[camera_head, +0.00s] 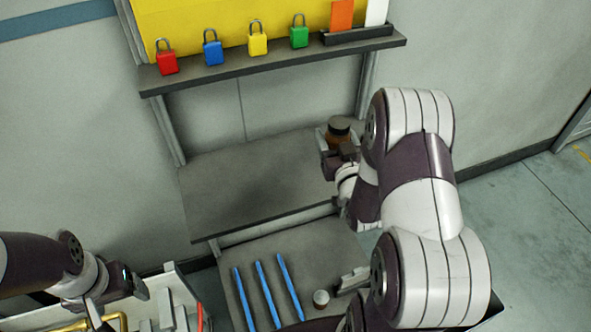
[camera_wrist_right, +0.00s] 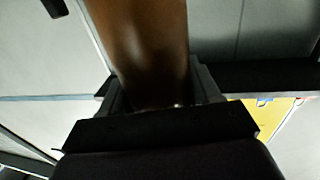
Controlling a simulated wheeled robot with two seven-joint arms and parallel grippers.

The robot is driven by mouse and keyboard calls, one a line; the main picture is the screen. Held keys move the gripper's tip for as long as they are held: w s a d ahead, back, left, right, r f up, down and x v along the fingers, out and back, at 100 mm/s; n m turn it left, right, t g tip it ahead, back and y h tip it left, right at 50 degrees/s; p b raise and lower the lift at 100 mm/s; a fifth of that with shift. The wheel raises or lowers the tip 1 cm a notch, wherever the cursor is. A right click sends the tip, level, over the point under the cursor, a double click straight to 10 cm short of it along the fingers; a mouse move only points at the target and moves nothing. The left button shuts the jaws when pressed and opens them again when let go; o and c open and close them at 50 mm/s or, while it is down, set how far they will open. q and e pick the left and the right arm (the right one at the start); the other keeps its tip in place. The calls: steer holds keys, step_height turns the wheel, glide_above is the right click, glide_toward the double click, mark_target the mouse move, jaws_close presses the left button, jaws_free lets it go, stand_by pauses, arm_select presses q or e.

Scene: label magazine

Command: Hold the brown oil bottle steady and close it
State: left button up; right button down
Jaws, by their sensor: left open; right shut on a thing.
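The brown bottle (camera_head: 337,141) is in my right gripper (camera_head: 338,146), at the right end of the middle shelf. Its top looks dark and round; I cannot tell whether that is a lid or the bare mouth. In the right wrist view the brown bottle (camera_wrist_right: 148,45) fills the space between the fingers of my right gripper (camera_wrist_right: 155,95). I cannot tell whether its base touches the shelf. A small round piece with a pale side and dark top (camera_head: 321,298) stands on the lower shelf; it may be a cap. My left gripper (camera_head: 116,297) is open and empty at lower left, far from the bottle.
The middle shelf (camera_head: 235,190) is otherwise bare. Blue sticks (camera_head: 266,290) and a grey block (camera_head: 353,280) lie on the lower shelf (camera_head: 310,250). Coloured padlocks (camera_head: 212,50) stand on the top shelf (camera_head: 260,65). A pale bin (camera_head: 178,285) with tools is beside my left gripper.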

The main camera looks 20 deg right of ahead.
steer(key=w+a+f, duration=0.5)
steer(key=w+a, duration=0.1)
steer(key=shift+w+a+f+b, duration=0.3)
steer(key=shift+f+b, duration=0.1)
steer(key=shift+f+b, duration=0.3)
steer(key=shift+f, duration=1.7)
